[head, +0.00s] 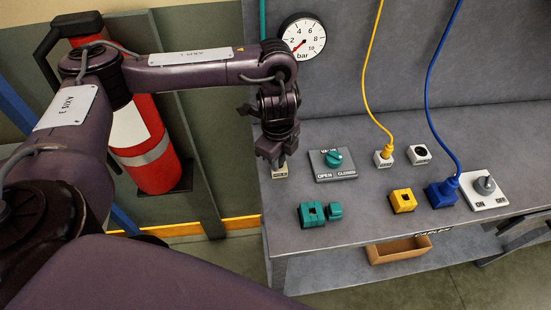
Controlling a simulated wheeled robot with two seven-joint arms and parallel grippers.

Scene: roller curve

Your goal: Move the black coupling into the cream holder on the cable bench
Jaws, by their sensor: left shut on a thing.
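My left gripper (278,158) points down at the bench's left back area. It is shut on a dark piece, taken as the black coupling, which is hard to tell apart from the dark fingers. Directly below the fingertips is a small cream holder (280,173) with a label on its front. The fingers hide its top, so I cannot tell how deep the coupling sits. Another cream holder (420,155) with a dark round opening stands farther right on the cable bench (370,226). My right gripper is not in view.
A yellow cable's plug (384,152) and a blue cable's plug (450,186) stand in holders. Nearby are a teal valve (333,159), teal block (312,214), yellow block (403,201) and ON/OFF switch (485,186). A red extinguisher (140,135) stands left.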

